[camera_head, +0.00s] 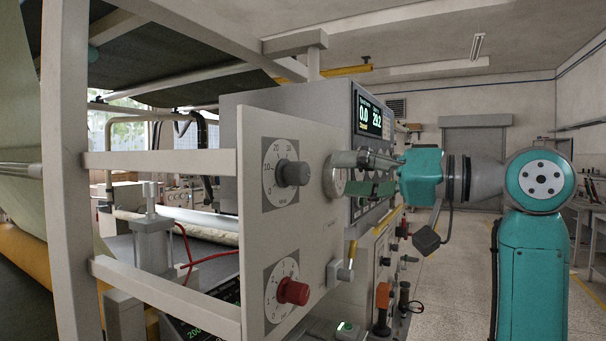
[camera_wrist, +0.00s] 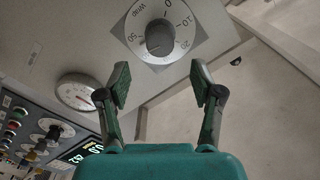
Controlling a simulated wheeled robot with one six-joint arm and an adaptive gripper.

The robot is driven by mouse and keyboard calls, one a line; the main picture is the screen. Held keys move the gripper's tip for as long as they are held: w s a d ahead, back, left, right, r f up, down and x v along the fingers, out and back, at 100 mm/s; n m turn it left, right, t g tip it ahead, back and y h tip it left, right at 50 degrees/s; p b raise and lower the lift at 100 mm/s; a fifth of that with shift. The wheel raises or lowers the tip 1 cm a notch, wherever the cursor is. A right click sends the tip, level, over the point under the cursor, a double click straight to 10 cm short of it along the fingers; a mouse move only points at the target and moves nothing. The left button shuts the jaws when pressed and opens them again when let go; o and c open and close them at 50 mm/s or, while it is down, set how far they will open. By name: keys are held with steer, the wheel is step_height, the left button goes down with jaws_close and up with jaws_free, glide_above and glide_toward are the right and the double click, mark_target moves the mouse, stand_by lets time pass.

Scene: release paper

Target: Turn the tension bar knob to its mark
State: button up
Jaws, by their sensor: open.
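A grey knob (camera_head: 292,173) sits on a numbered dial at the upper part of the pale panel (camera_head: 312,220). A red knob (camera_head: 293,292) sits on a similar dial below it. I cannot tell from the small labels which is the tension bar knob. In the wrist view, a dark grey knob (camera_wrist: 160,38) on a white numbered dial (camera_wrist: 144,16) lies beyond my fingertips, between their lines. My gripper (camera_head: 352,174) is open and empty, right of the grey knob and apart from it. Its two padded fingers (camera_wrist: 160,84) are spread wide in the wrist view.
A round gauge (camera_wrist: 76,92) lies left of the fingers in the wrist view. A control box with a lit display (camera_head: 368,113) and several small knobs stands behind my gripper. Machine frame bars (camera_head: 160,160) run left of the panel. Open floor (camera_head: 450,270) lies at right.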

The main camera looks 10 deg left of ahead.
mark_target(306, 174)
steer(key=x, duration=0.8)
steer(key=shift+w+a, duration=0.15)
steer(key=shift+a, duration=0.25)
steer(key=c, duration=1.2)
steer(key=shift+o, duration=0.3)
